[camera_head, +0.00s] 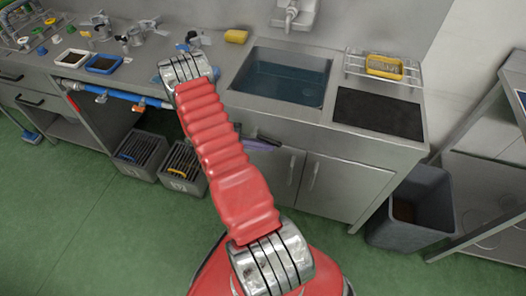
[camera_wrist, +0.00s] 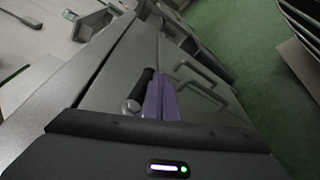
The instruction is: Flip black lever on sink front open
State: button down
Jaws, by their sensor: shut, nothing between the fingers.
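The black lever (camera_wrist: 144,80) shows in the wrist view on the grey sink front, with a round silver pivot (camera_wrist: 130,106) at its lower end. My gripper (camera_wrist: 161,78) has two purple fingers, shut together and empty, just to the right of the lever. Whether the fingers touch the lever I cannot tell. In the head view my gripper (camera_head: 270,142) is partly hidden behind my red arm, with purple fingers pointing right along the cabinet front below the sink (camera_head: 283,80). I cannot make out the lever clearly there.
Cabinet doors (camera_head: 310,185) with bar handles lie below the sink. A yellow sponge (camera_head: 236,37), a black mat (camera_head: 379,114) and a wire rack (camera_head: 355,62) with a yellow item are on the counter. A grey bin (camera_head: 415,205) stands at right. The green floor in front is clear.

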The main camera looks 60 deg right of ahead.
jog(key=w+a+f, duration=0.4)
jog(key=w+a, duration=0.2)
jog(key=w, duration=0.3)
jog(key=shift+w+f, duration=0.2)
jog(key=shift+f, duration=0.1)
dwell(0.6)
